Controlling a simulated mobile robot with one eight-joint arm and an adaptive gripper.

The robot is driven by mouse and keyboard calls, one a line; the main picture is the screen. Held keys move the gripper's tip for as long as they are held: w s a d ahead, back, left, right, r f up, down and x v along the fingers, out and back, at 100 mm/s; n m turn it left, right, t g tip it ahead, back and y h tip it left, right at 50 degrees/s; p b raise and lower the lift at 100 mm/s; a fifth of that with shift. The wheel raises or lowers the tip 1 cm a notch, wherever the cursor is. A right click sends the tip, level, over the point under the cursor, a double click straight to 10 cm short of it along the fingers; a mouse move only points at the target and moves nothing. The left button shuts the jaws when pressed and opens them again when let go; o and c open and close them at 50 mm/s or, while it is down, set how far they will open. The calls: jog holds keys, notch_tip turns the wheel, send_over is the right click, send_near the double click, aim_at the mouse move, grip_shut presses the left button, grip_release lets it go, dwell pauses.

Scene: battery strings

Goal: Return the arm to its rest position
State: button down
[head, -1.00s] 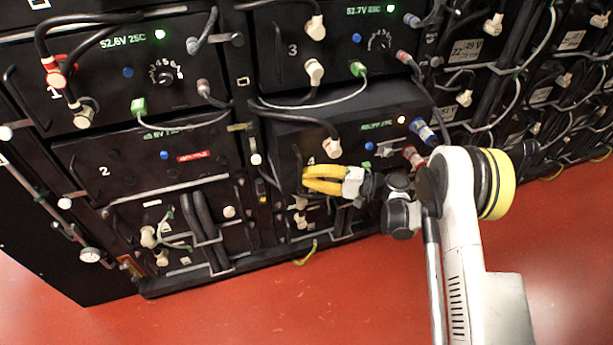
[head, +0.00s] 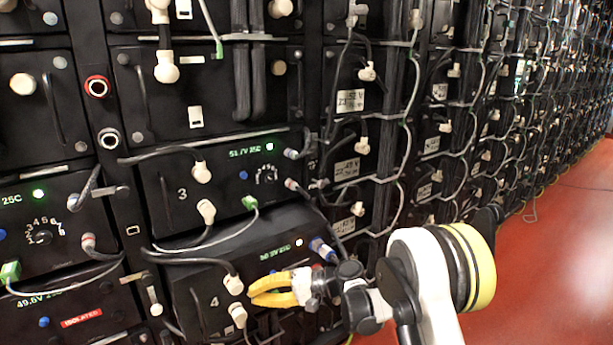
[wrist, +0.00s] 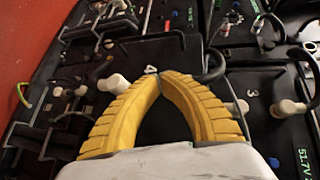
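My gripper (head: 253,291) has two yellow ribbed fingers and is in front of the battery module marked 4 (head: 207,297), low in the head view. In the wrist view the fingertips (wrist: 161,78) meet at the top of an arch, with nothing seen between them. My white arm (head: 421,275) comes in from the lower right, bent, with a yellow band at its joint. I cannot tell whether the fingers touch the module.
Module 3 (head: 160,198) sits above module 4, with cables and white plugs on its front. A red ISOLATED label (head: 81,317) is at the lower left. Racks of batteries run off to the right. The red floor (head: 570,235) on the right is clear.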

jog(key=s+d+r+m+t+h, duration=0.1)
jog(key=s+d+r+t+h, duration=0.1)
jog(key=s+d+r+h, duration=0.35)
jog(key=s+d+r+t+h, duration=0.25)
jog(key=d+r, duration=0.35)
jog(key=d, duration=0.3)
jog(key=s+d+t+h, duration=0.2)
jog(key=s+d+h, duration=0.5)
jog(key=s+d, duration=1.1)
jog(key=shift+s+d+n, duration=0.4)
jog(key=shift+s, duration=0.4)
jog(key=shift+t, duration=0.25)
